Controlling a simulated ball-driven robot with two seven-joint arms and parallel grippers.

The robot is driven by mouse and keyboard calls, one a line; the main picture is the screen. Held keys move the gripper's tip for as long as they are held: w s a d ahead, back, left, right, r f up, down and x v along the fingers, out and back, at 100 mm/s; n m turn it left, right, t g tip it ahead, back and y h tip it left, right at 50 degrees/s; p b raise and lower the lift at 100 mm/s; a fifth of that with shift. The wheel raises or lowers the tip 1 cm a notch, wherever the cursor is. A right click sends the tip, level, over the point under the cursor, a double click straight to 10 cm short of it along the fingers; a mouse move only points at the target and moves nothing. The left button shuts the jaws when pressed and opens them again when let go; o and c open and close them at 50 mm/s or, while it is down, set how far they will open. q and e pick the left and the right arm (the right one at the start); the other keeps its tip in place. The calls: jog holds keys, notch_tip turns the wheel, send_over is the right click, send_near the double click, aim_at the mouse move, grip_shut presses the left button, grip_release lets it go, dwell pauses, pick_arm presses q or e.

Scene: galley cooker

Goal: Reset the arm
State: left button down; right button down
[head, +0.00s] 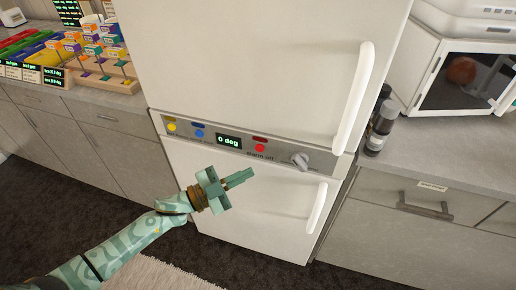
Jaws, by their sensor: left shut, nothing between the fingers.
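My left arm comes in from the lower left, green with a pale pattern. My right gripper is not in view.
The panel has coloured buttons, a display (229,141) reading "0 deg" and a grey knob (300,160). White handles (354,100) stick out from both doors. Counters flank the cooker, with coloured blocks (85,45) left, dark bottles (380,128) and a microwave (465,80) right.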

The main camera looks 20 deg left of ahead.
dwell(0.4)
pick_arm(q)
jog(key=w+a+f+n+t+y, duration=0.15)
jog(key=a+f+n+y, duration=0.35)
jog(key=a+f+y, duration=0.5)
jog(key=s+a+f+n+g+y, duration=0.25)
jog(key=s+f, duration=0.35)
jog(key=f, duration=0.4)
jog(key=s+a+f+n+g+y, duration=0.1)
jog(key=s+a+f+n+g, duration=0.15)
jog(key=s+f, duration=0.55)
jog(key=s+f+n+g+y+p, duration=0.1)
jog(key=s+f+g, duration=0.2)
jog(key=s+f, duration=0.45)
jog(key=s+f+n+g+y, duration=0.1)
jog(key=s+f+g, duration=0.3)
jog(key=s, duration=0.7)
jog(key=s+d+f+g, duration=0.1)
jog(key=s+d, duration=0.2)
jog(key=s, duration=0.7)
jog(key=s+d+f+n+g+h+p, duration=0.1)
jog(key=s+d+g, duration=0.1)
jog(key=s, duration=0.8)
jog(key=shift+d+f, duration=0.25)
jog(key=shift+d, duration=0.35)
